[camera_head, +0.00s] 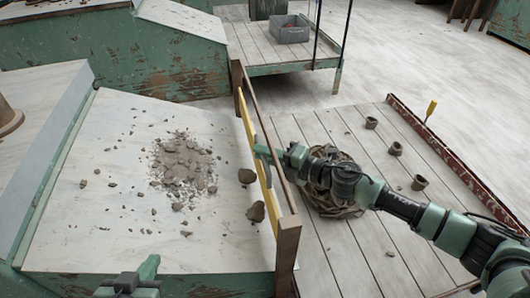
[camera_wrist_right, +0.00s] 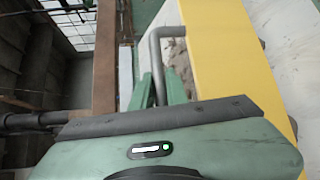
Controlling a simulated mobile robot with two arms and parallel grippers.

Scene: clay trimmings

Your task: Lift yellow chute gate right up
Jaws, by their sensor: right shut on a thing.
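The yellow chute gate (camera_head: 266,190) is a long upright board along the right edge of the pale sloping chute (camera_head: 90,235), between two brown posts. It also fills the upper right of the right wrist view (camera_wrist_right: 225,60). My right gripper (camera_head: 262,152) reaches it from the right. In the right wrist view, its green fingers (camera_wrist_right: 163,88) are shut on the gate's grey bent-bar handle (camera_wrist_right: 155,50). A heap of clay trimmings (camera_head: 185,165) lies on the chute, with two larger brown lumps (camera_head: 256,211) close to the gate. My left gripper (camera_head: 135,282) is at the bottom edge, partly cut off; its jaw opening is unclear.
A brown post (camera_head: 288,240) stands at the gate's near end, with a thin rail beside the gate. On the plank platform right of it are a crumpled brown sack (camera_head: 335,208), partly behind my right arm, and several small pots (camera_head: 395,148). A grey crate (camera_head: 289,33) stands farther back.

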